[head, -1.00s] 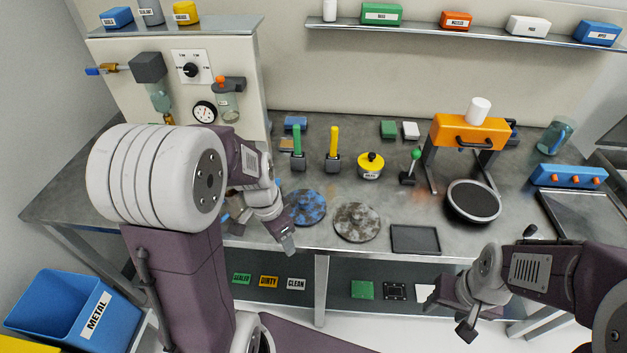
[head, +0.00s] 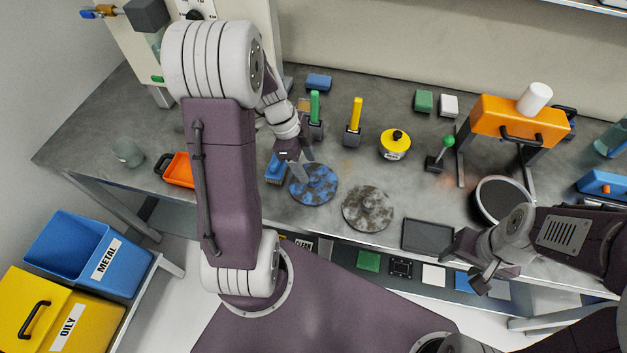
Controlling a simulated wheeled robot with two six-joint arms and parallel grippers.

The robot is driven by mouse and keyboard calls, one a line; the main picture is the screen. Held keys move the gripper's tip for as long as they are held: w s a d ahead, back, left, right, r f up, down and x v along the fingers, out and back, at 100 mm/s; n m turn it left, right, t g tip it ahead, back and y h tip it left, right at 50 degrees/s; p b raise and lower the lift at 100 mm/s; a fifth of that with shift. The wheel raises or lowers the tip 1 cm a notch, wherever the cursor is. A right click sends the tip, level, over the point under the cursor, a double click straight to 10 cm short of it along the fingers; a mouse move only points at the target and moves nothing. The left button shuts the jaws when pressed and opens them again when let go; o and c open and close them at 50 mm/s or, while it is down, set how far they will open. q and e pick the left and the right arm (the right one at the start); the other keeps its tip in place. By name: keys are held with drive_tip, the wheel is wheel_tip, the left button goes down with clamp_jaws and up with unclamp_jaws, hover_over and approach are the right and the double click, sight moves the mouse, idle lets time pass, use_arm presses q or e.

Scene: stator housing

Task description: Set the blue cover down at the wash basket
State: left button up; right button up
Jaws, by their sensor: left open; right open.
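The blue cover (head: 322,183) is a round disc with brown, dirty patches, lying flat on the grey bench. My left gripper (head: 303,171) is open at the cover's upper left edge; its fingers partly overlap the cover in the picture, and I cannot tell whether they touch it. My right gripper (head: 465,270) is open and empty near the bench's front edge, below that dish.
A brown, dirty disc (head: 367,206) lies right of the cover, then a flat dark tray (head: 427,236). A blue brush (head: 276,170) and an orange pan (head: 179,170) are at left. Green and yellow-handled tools and a yellow pot (head: 395,144) stand behind. The orange frame (head: 510,121) rises at right.

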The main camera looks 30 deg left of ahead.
sight(312, 176)
use_arm(q)
drive_tip(key=x, duration=0.4)
drive_tip(key=shift+s+d+f, duration=0.2)
drive_tip(key=shift+s+f, duration=0.05)
drive_tip(key=shift+w+f, duration=0.25)
drive_tip(key=shift+w, duration=0.05)
clamp_jaws()
